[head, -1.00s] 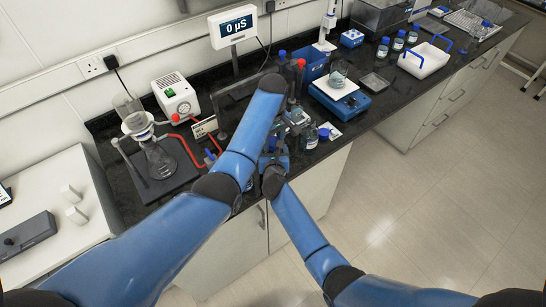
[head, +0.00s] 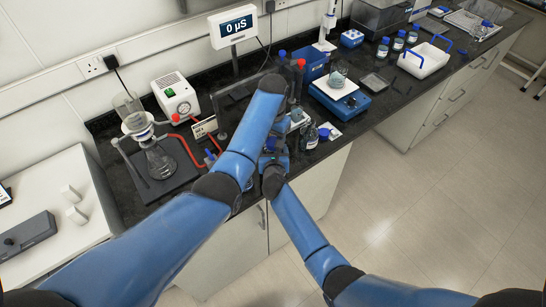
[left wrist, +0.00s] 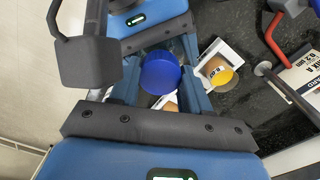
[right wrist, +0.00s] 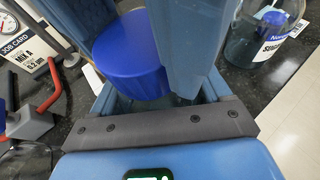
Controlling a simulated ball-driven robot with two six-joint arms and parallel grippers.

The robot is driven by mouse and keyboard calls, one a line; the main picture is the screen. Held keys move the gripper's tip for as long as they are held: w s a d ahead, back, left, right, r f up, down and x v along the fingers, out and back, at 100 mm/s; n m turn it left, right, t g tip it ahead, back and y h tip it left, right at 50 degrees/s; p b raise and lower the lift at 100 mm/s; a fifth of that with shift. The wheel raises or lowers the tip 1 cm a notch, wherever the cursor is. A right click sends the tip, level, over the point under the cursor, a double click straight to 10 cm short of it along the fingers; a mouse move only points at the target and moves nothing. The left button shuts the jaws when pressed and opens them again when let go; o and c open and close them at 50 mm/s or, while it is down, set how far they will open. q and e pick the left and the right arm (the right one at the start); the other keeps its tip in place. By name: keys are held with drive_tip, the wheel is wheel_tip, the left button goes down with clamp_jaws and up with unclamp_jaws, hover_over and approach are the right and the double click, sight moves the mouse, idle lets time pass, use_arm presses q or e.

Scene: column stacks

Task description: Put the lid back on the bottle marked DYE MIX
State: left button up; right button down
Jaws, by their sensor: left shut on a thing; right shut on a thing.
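A blue lid (left wrist: 160,74) sits between the fingers of my left gripper (left wrist: 160,80) in the left wrist view. The same blue lid (right wrist: 130,58) shows large in the right wrist view, partly behind a finger. My right gripper (right wrist: 160,98) is shut on clear glass below the lid, most likely a bottle, mostly hidden by the fingers. The two grippers are close together, facing each other. In the head view my left forearm hides most of this spot. I cannot read DYE MIX on the held bottle, nor tell whether the lid touches its neck.
A job card (right wrist: 25,45) and red tubing (head: 185,150) lie to the left. The bench front edge is near.

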use_arm(q)
drive_tip(key=o, duration=1.2)
drive_tip(key=shift+r, duration=2.3)
drive_tip(key=shift+c, duration=0.3)
drive_tip(key=shift+w+d+r, duration=0.1)
drive_tip(key=shift+w+r, duration=0.15)
drive_tip(key=shift+r, duration=0.3)
drive_tip(key=shift+r+n, duration=0.5)
drive_tip(key=shift+n, duration=0.6)
drive_tip(key=n, duration=0.1)
drive_tip(key=r+n, duration=0.1)
drive_tip(key=shift+n, duration=0.3)
drive_tip(key=n, duration=0.4)
drive_tip(key=shift+s+r, duration=0.15)
drive_tip(key=shift+s, duration=0.1)
